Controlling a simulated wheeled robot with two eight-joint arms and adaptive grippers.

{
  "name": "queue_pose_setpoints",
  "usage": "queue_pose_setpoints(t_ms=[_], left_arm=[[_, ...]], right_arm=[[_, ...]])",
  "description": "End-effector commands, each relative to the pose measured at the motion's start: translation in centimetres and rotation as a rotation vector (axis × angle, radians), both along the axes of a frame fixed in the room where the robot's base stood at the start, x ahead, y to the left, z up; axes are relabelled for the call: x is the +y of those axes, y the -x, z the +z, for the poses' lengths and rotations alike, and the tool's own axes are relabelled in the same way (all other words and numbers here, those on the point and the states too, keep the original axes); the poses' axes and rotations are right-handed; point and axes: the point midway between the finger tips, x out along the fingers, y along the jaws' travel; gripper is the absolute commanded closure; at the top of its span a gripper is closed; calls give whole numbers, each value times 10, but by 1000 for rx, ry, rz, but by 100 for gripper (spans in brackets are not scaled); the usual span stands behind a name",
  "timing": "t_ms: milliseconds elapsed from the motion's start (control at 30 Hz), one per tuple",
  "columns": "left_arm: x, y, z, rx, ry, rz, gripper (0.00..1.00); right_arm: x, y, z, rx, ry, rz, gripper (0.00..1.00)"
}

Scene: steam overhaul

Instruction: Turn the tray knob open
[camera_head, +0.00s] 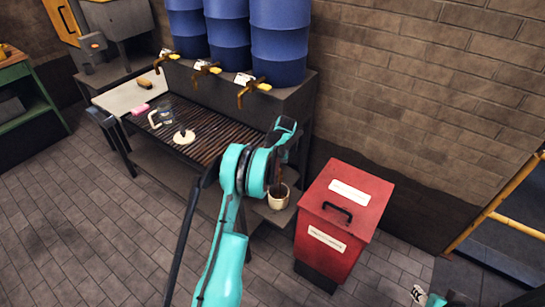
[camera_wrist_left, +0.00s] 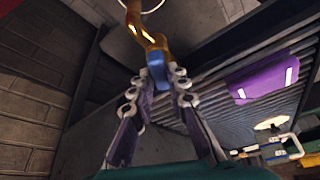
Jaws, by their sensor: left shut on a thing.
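The tray knob (camera_wrist_left: 156,70) is a blue handle on a brass tap (camera_wrist_left: 135,20), in the left wrist view. My left gripper (camera_wrist_left: 170,78) has its two fingers closed on the blue knob. In the head view my left arm reaches to the right end of the slatted tray (camera_head: 205,131), and it hides the knob and the fingertips. My right gripper (camera_head: 437,300) shows only as a small teal piece at the bottom edge, and its fingers cannot be made out.
A small pot (camera_head: 278,199) stands on the lower shelf below the tray's right end. A red lidded bin (camera_head: 345,205) stands close on the right. Blue barrels (camera_head: 278,40) with brass taps stand behind. A mug (camera_head: 166,116) and a white disc (camera_head: 184,137) sit on the tray.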

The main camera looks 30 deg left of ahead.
Motion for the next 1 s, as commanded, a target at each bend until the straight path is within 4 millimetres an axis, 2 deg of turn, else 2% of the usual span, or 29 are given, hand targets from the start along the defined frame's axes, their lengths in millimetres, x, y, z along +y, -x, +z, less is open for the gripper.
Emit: queue_pose_setpoints(t_ms=[300, 500, 1000], left_arm=[[-1, -2, 0, 1, 0, 261, 100], [-2, -3, 0, 0, 2, 372, 100], [-1, -3, 0, 0, 2, 463, 100]], right_arm=[[0, 0, 4, 0, 0, 0, 60], [0, 0, 6, 0, 0, 0, 60], [0, 0, 7, 0, 0, 0, 60]])
